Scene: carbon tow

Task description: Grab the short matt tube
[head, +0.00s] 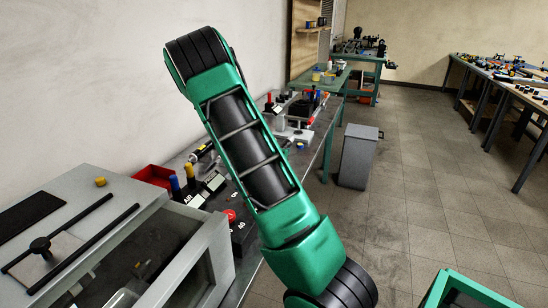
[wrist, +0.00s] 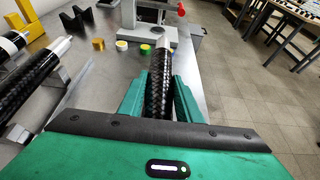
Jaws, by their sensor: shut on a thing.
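In the wrist view, my gripper (wrist: 160,92) has its two green fingers shut on a short tube (wrist: 159,74). This tube is black with a woven surface and a pale grey far end. It points away from me, over the grey metal bench; I cannot tell whether it touches anything below. Its near end is hidden by my gripper's body. In the head view my green arm crosses the middle, and the gripper and the held tube are not visible.
Two other black tubes with white ends, one woven (wrist: 35,82), lie at the left of the wrist view. Small caps, one gold (wrist: 98,44), stand near a grey fixture (wrist: 128,16). In the head view, a grey bin (head: 357,158) stands on clear floor.

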